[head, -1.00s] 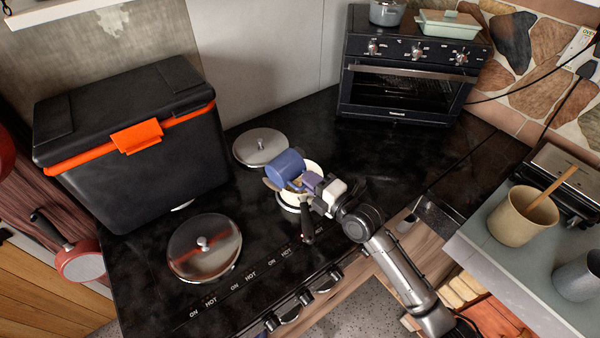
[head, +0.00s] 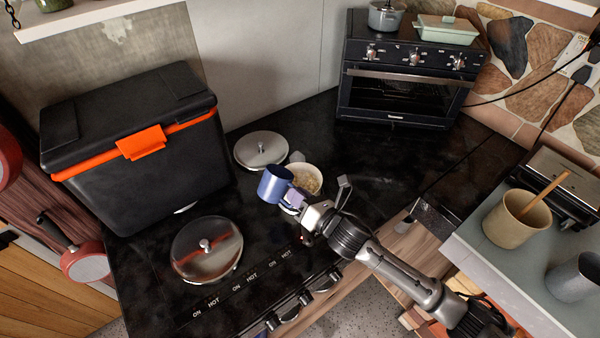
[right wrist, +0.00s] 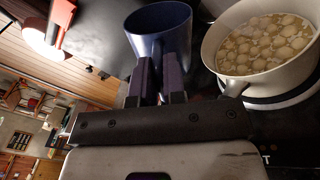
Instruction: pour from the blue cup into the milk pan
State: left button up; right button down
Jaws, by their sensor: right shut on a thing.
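The blue cup (head: 272,186) is held close to upright, just left of the milk pan. In the right wrist view the cup (right wrist: 175,45) shows a dark inside, and I cannot see its bottom. My right gripper (head: 291,197) is shut on the cup; its fingers (right wrist: 160,78) reach the cup's near side in the wrist view. The cream milk pan (head: 318,185) sits on the stovetop. The pan (right wrist: 268,88) holds pale round pieces in liquid in the wrist view. The gripper hides part of the pan and its handle. My left gripper is out of view.
Two lids, one behind (head: 260,150) and one at front left (head: 207,250), lie on the black stovetop (head: 375,185). A black cooler (head: 130,150) stands left and a toaster oven (head: 405,90) at the back. A beige pot (head: 515,222) stands on the right counter.

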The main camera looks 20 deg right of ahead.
pick_arm(q)
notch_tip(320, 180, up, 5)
jog(key=p, duration=0.4)
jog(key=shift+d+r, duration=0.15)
pick_arm(e)
jog(key=a+n, duration=0.1)
jog(key=n, duration=0.1)
jog(key=s+a+r+n, duration=0.1)
jog(key=a+n, duration=0.1)
jog(key=s+a+n, duration=0.1)
jog(key=a+n, duration=0.1)
jog(key=shift+s+r+n, duration=0.15)
jog(key=shift+r+n, duration=0.2)
jog(key=shift+n, duration=0.05)
